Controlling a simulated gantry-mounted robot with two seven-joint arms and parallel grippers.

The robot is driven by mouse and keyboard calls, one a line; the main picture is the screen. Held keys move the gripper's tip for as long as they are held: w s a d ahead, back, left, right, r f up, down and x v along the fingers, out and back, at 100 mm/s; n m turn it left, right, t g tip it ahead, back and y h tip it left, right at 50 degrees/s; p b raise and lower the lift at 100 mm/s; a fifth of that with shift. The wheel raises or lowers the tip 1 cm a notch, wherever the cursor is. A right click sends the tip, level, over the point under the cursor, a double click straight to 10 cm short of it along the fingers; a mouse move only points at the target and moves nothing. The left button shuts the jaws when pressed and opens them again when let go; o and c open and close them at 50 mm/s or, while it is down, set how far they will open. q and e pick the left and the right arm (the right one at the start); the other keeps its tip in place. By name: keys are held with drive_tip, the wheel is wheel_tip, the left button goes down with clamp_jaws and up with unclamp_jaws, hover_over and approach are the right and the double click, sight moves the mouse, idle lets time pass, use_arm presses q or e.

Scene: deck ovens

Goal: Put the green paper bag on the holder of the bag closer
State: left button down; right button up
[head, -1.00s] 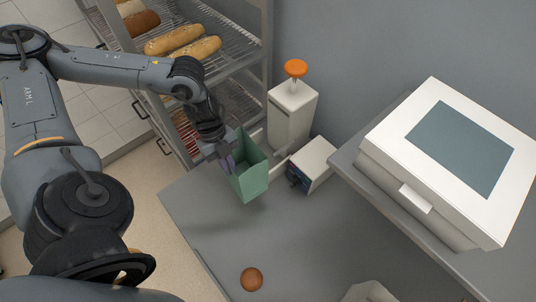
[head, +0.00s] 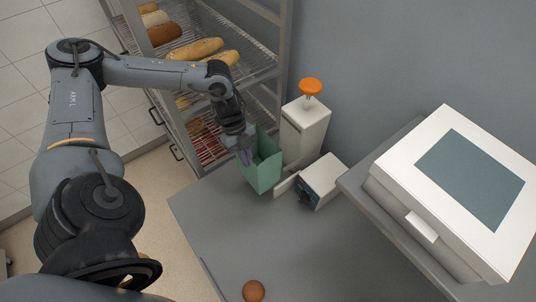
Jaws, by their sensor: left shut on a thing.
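The green paper bag (head: 264,172) is upright with its open mouth up. My left gripper (head: 246,152) is shut on its left side, near the top. The bag closer has a white column (head: 304,132) with an orange knob (head: 311,86) and a low white box (head: 321,180) in front of it. A thin pale plate (head: 286,184), perhaps part of the holder, shows between the bag and the box. The bag is just left of the column and the plate. I cannot tell whether it touches them or the counter. My right gripper is not in view.
A rack (head: 266,68) with loaves stands behind my left arm. A white machine with a dark panel (head: 470,178) stands on a raised grey shelf at the right. A brown roll (head: 254,291) lies at the counter's front. The counter's middle (head: 275,240) is clear.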

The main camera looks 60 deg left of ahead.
use_arm(q)
drive_tip(key=w, duration=0.2)
drive_tip(key=w+p, duration=0.1)
drive_tip(key=w, duration=0.2)
drive_tip(key=w+a, duration=0.1)
drive_tip(key=w, duration=0.2)
drive_tip(key=shift+r, duration=0.15)
wheel_tip(320, 180, down, 2)
drive_tip(key=shift+a+f+p, duration=0.1)
drive_tip(key=shift+f+p, duration=0.05)
drive_tip(key=shift+p, duration=0.3)
drive_tip(key=shift+f, duration=0.55)
drive_tip(key=shift+w+f+p, duration=0.15)
drive_tip(key=shift+f+p, duration=0.45)
drive_tip(key=shift+f, duration=1.35)
drive_tip(key=shift+f, duration=0.15)
drive_tip(key=c, duration=1.3)
unclamp_jaws()
